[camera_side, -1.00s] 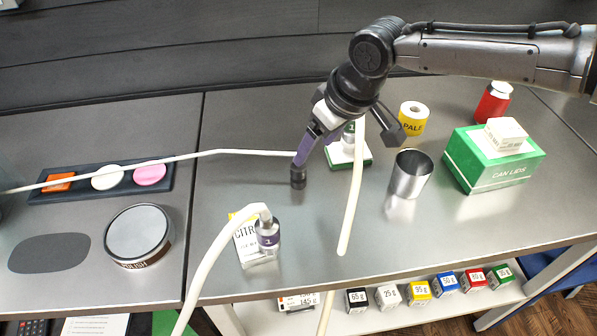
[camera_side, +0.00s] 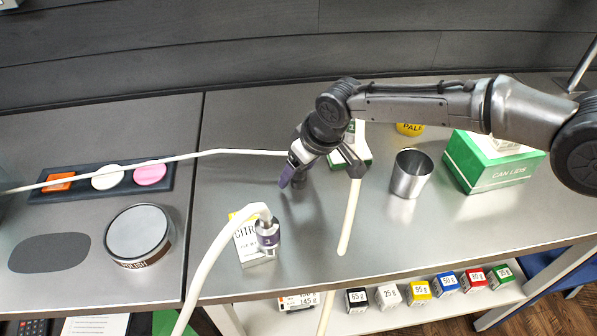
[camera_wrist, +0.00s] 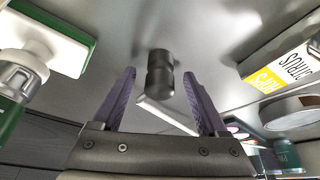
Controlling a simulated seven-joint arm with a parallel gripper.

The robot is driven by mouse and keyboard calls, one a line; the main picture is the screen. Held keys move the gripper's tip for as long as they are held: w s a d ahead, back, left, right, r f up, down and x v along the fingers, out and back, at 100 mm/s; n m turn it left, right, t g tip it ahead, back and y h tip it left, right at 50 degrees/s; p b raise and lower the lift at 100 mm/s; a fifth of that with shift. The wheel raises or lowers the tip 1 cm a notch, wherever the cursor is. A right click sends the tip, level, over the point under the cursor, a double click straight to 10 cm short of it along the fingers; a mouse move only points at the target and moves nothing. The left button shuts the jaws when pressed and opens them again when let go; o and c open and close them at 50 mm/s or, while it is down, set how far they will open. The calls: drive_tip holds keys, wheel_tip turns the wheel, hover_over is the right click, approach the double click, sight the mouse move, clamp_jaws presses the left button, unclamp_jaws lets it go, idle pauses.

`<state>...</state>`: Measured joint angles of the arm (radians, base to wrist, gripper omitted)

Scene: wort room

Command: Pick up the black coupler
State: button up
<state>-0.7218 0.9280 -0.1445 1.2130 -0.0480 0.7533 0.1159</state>
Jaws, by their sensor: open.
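The black coupler (camera_wrist: 160,75) is a short dark cylinder. In the wrist view it shows between and beyond the two purple fingers of my gripper, with clear space on both sides. My gripper (camera_side: 292,179) is open and empty, low over the middle of the bench. In the side view the gripper largely hides the coupler. A white hose (camera_side: 225,152) runs from the left to the gripper; its pale length also shows by the coupler in the wrist view (camera_wrist: 168,116). I cannot tell how hose and coupler join.
A green-and-white block (camera_wrist: 62,38) is near the gripper; a metal cup (camera_side: 410,174) stands further right.

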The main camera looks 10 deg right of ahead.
drive_tip(key=shift+c, duration=0.3)
clamp_jaws()
drive_tip(key=shift+r, duration=0.1)
